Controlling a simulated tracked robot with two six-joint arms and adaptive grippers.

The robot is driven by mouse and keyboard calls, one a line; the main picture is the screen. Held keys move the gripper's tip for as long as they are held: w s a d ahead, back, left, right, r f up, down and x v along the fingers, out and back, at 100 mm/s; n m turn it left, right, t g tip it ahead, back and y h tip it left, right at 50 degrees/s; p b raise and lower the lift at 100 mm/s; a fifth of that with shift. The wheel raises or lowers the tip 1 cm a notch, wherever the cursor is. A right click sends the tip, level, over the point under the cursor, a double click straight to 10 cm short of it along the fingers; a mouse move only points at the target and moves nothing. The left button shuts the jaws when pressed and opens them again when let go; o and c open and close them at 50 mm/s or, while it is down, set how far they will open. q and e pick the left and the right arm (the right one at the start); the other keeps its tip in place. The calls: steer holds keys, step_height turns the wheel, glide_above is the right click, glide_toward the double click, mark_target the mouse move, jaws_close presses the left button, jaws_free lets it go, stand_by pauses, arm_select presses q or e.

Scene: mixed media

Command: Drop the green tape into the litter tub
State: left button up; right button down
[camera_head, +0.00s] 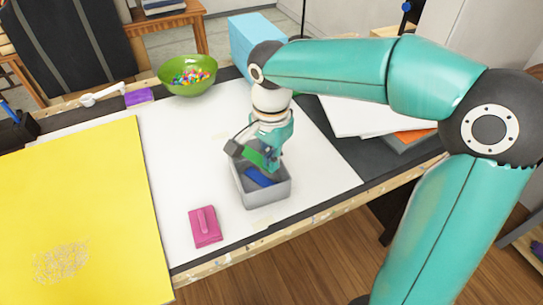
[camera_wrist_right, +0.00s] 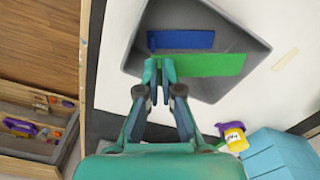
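The green tape (camera_head: 254,157) shows as a green strip at my right gripper, over the mouth of the grey litter tub (camera_head: 267,199). My right gripper (camera_head: 268,158) points down into the tub. In the right wrist view, its fingertips (camera_wrist_right: 159,70) are close together at the left end of the green tape (camera_wrist_right: 210,65) and appear shut on it. The tape looks nearer than the tub floor. A blue strip (camera_wrist_right: 180,40) lies inside the tub, also visible in the head view (camera_head: 258,177). My left gripper is not in view.
A pink item (camera_head: 205,227) lies in front of the tub, left of it. A green bowl (camera_head: 188,75) of colourful pieces stands behind. A light-blue box (camera_head: 255,42) is at the back. Yellow paper (camera_head: 80,215) covers the left. White surface left of the tub is clear.

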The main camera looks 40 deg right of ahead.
steer(key=shift+f, duration=0.35)
steer(key=c, duration=1.2)
jaws_free()
steer(key=shift+c, duration=0.2)
steer(key=shift+r, duration=0.15)
steer(key=shift+r+p, duration=1.25)
steer(key=shift+r, duration=0.2)
steer(key=shift+r, duration=0.1)
step_height(320, 180, up, 8)
steer(key=p, duration=0.6)
steer(key=shift+p, duration=0.35)
steer(key=shift+s+f, duration=0.1)
steer(key=shift+f, duration=0.1)
